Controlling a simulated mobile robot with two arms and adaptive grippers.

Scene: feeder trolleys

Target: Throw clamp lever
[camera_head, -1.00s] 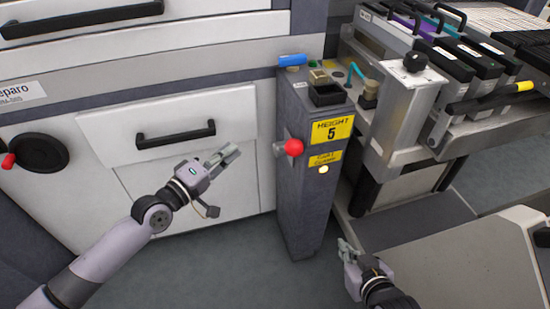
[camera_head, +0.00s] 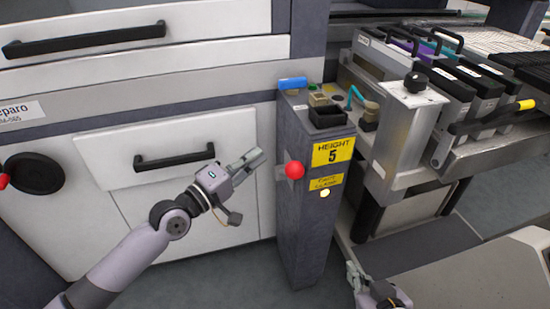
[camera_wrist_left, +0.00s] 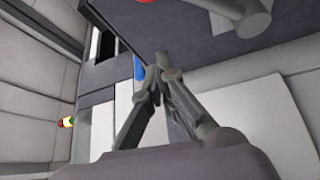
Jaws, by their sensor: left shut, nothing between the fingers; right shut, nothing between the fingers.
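The clamp lever ends in a red ball knob (camera_head: 294,170) on the side of a dark grey pedestal (camera_head: 303,225), above a small lit lamp (camera_head: 325,192) and a yellow label. My left gripper (camera_head: 254,160) is shut and empty, left of the knob and apart from it, in front of the white cabinet. In the left wrist view its fingers (camera_wrist_left: 162,72) meet at the tips, and a bit of red shows at the top edge. My right gripper (camera_head: 352,272) is shut, low in the head view, right of the pedestal's foot; its arm is partly cut off.
A yellow "HEIGHT 5" sign (camera_head: 332,152) and a black tray (camera_head: 328,116) are on the pedestal. A feeder trolley (camera_head: 405,135) with several black feeders stands close on the right. A cabinet drawer handle (camera_head: 174,158) sticks out on the left.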

